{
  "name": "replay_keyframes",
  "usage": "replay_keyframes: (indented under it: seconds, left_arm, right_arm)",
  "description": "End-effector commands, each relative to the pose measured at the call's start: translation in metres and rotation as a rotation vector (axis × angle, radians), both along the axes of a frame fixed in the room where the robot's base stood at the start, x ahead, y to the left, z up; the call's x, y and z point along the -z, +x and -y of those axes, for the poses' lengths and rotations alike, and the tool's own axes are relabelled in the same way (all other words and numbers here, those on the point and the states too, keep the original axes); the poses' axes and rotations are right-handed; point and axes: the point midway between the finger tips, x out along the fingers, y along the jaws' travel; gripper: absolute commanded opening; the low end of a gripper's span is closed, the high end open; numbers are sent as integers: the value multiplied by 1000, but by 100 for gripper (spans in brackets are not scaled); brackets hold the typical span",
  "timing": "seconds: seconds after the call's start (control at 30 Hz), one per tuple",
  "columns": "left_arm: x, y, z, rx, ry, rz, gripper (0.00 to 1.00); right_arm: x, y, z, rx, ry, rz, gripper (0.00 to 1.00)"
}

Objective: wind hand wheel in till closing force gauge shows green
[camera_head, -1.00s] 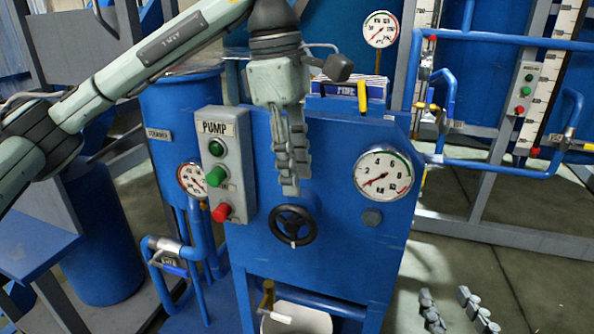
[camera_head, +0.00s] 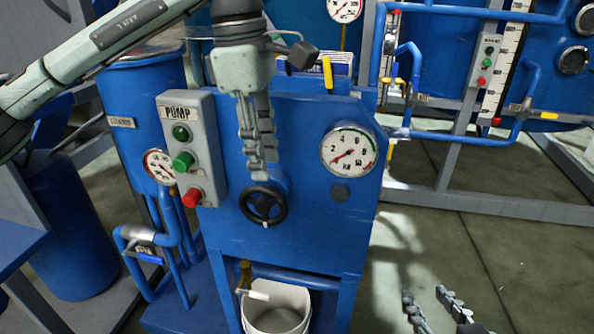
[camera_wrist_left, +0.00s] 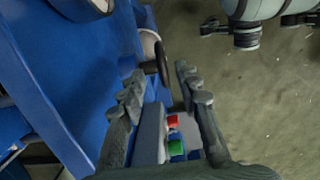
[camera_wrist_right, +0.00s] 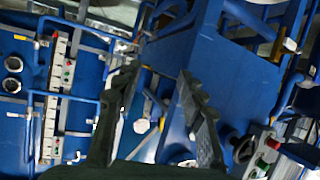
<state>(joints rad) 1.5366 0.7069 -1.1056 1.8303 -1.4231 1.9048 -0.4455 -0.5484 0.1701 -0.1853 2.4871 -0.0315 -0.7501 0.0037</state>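The black hand wheel (camera_head: 263,205) sits on the front of the blue pump cabinet. It shows nearly edge-on in the left wrist view (camera_wrist_left: 162,62) and again in the right wrist view (camera_wrist_right: 243,149). My left gripper (camera_head: 262,174) points down just above the wheel. Its fingers are apart in the left wrist view (camera_wrist_left: 157,80), with the wheel just beyond the tips and nothing held. The round white gauge (camera_head: 349,151) is right of the wheel; its needle points to the lower left, away from the green arc. My right gripper (camera_head: 430,300) is open and empty, low at the right.
The grey pump box (camera_head: 190,150) with green and red buttons is close to the left of my left gripper. A white bucket (camera_head: 278,308) stands in the opening below the wheel. Blue pipes (camera_head: 470,142) run at the right. Floor (camera_head: 430,230) right of the cabinet is clear.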

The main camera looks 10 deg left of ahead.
Motion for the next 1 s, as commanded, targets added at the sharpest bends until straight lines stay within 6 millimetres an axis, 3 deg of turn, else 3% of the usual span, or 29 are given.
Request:
replay_keyframes:
  seconds: [0.03,0.2,0.3,0.4,0.53,1.0]
  left_arm:
    - [-6,0,0,0,20,2,33]
    - [3,0,-2,-1,75,3,33]
    - [8,0,-4,0,96,5,33]
    - [13,-1,-5,1,109,5,33]
    - [23,-1,-5,0,113,3,33]
    - [88,-1,-5,0,112,4,33]
  right_arm:
    - [15,-10,19,33,-50,-118,40]
    - [74,-69,83,152,-190,-519,40]
    - [90,-104,111,209,-240,-693,40]
    - [97,-126,125,244,-266,-796,40]
    - [100,-135,131,256,-275,-834,40]
    - [99,-135,130,255,-274,-831,40]
